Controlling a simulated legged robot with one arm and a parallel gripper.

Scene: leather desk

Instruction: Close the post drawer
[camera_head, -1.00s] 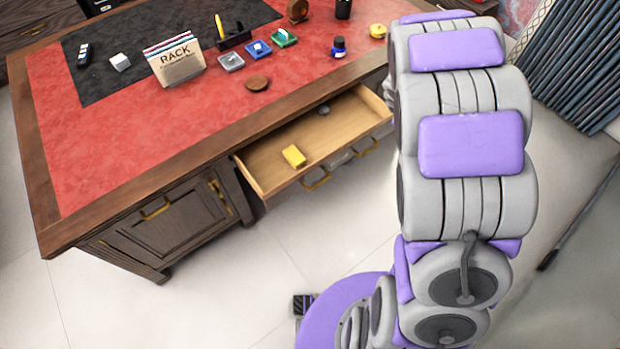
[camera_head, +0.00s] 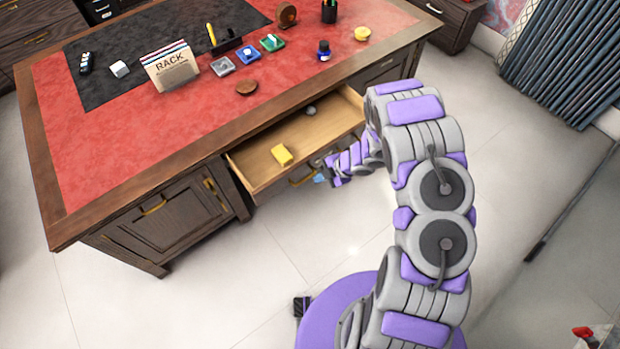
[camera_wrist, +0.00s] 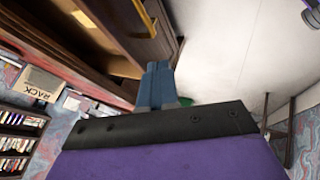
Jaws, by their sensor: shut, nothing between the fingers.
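The drawer (camera_head: 322,132) under the desk's long near side is pulled out, showing its pale wood inside. A yellow block (camera_head: 282,154) and a small grey rounded thing (camera_head: 310,111) lie in it. My gripper (camera_head: 322,175) is low in front of the drawer's front panel, near its handles and partly hidden by my arm. In the wrist view my blue fingers (camera_wrist: 157,82) are shut with nothing between them. The dark wood front with brass handles (camera_wrist: 84,20) is just beyond them. I cannot tell whether the fingertips touch it.
The desk (camera_head: 120,190) has a red and black top carrying a paper rack (camera_head: 170,68), a blue ink bottle (camera_head: 323,51) and several small items. A closed cabinet door (camera_head: 160,220) is left of the drawer. The pale floor (camera_head: 240,290) before the desk is clear.

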